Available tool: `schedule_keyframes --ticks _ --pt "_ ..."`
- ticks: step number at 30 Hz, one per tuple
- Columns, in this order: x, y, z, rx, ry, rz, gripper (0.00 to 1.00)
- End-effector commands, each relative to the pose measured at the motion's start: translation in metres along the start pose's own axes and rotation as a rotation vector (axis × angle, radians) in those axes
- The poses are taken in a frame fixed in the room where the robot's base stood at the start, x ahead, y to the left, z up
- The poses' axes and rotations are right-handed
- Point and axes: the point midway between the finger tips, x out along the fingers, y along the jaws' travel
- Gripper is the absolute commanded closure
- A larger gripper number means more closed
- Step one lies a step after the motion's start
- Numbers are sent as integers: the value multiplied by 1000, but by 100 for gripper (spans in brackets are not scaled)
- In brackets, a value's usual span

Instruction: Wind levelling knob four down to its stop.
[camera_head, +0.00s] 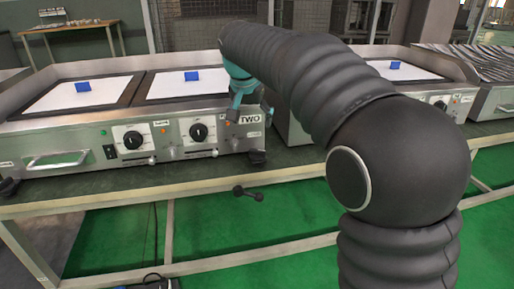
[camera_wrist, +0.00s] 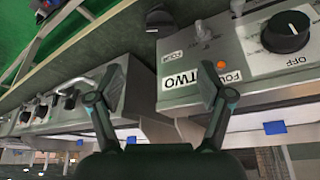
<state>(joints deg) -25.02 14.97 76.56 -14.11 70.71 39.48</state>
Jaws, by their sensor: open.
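Two control dials (camera_head: 198,131) and switches stick out from the griddle's front. Another griddle (camera_head: 440,95) stands to the right, past a narrow gap. The bench top (camera_head: 180,172) is clear before the griddle.

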Motion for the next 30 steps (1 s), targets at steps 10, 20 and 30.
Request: schedule_keyframes --ticks 10,20,30 --pt "56 1 1 0 -3 2 21" --pt "112 1 1 -1 -2 0 21" --pt "134 1 0 -1 0 -1 21"
